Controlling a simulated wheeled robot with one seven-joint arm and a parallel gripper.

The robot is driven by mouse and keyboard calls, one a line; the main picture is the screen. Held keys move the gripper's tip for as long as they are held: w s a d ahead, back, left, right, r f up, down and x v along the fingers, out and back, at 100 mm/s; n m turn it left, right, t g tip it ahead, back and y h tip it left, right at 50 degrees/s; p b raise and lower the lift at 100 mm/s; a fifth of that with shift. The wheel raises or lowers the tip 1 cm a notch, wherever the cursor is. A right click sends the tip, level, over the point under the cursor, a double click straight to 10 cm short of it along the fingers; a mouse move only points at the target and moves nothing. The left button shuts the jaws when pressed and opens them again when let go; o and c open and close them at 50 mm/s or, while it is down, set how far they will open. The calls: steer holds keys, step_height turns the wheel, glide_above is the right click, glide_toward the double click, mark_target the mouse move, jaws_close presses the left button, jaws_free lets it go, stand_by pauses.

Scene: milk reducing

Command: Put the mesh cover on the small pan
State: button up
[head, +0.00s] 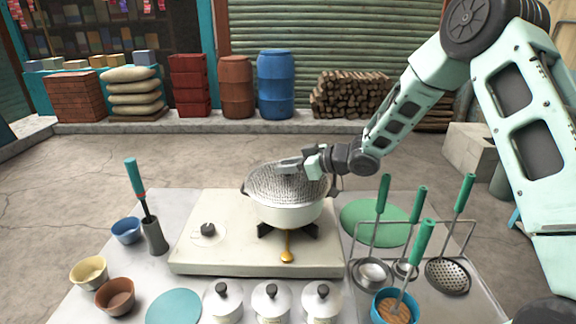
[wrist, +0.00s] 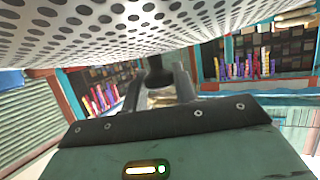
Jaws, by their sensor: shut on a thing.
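The small pan (head: 288,214) is white and sits on the stove's burner, its golden-tipped handle pointing towards me. The grey perforated mesh cover (head: 272,186) is at the pan's opening and looks tilted; whether it rests on the rim is unclear. My gripper (head: 292,166) reaches in from the right, at the cover's upper far edge, and is shut on the cover. In the wrist view the cover's holed surface (wrist: 130,28) fills the top, above my gripper's fingers (wrist: 165,88). The exact grip contact is hard to see.
The cream stove (head: 200,255) has a black knob on its left. Several green-handled ladles stand in a rack (head: 410,270) at right. Several lidded white jars (head: 271,302) line the front. Small bowls (head: 90,272) and a utensil holder (head: 155,236) stand left.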

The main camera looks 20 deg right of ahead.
mark_target(313, 184)
steer(key=shift+f, duration=0.25)
steer(key=o, duration=1.1)
steer(key=shift+o, duration=0.2)
steer(key=shift+d, duration=0.1)
steer(key=b+v, duration=0.1)
steer(key=v, duration=0.6)
steer(key=shift+s+r, duration=0.1)
steer(key=shift+s, duration=0.05)
steer(key=shift+d, duration=0.1)
steer(key=shift+r, duration=0.1)
